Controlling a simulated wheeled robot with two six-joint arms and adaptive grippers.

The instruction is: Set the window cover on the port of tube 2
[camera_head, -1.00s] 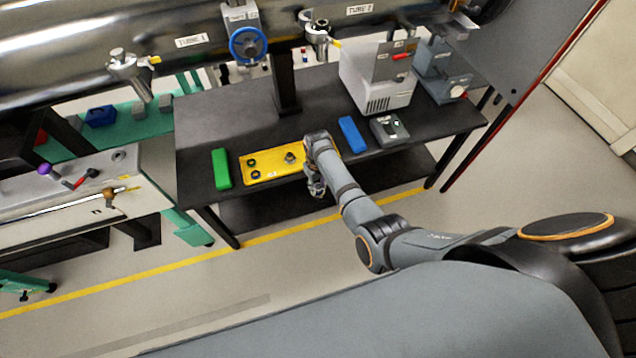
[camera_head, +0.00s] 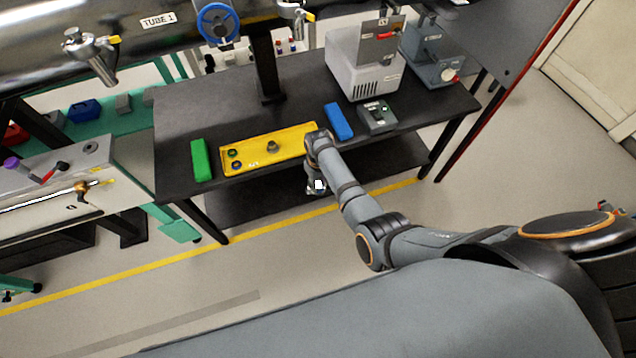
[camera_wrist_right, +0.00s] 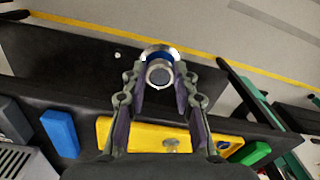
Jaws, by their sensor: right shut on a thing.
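My right gripper (camera_head: 317,187) hangs just in front of the black table's near edge, by the right end of the yellow tray. In the right wrist view, my right gripper (camera_wrist_right: 160,80) is shut on a round metal piece with a blue band (camera_wrist_right: 158,55), probably the window cover. It is held between the fingertips, clear of the table. A metal fitting with a yellow tag (camera_head: 291,9) shows at the top edge, cut off; I cannot tell if it is the port of tube 2. The tube 2 label is out of view. My left gripper is not in view.
The yellow tray (camera_head: 295,142) lies on the black table (camera_head: 190,110) with a grey knob and dark rings. A green block (camera_head: 201,160), a blue block (camera_head: 338,122) and a grey instrument (camera_head: 365,65) stand around it. A blue handwheel (camera_head: 217,22) hangs near tube 1.

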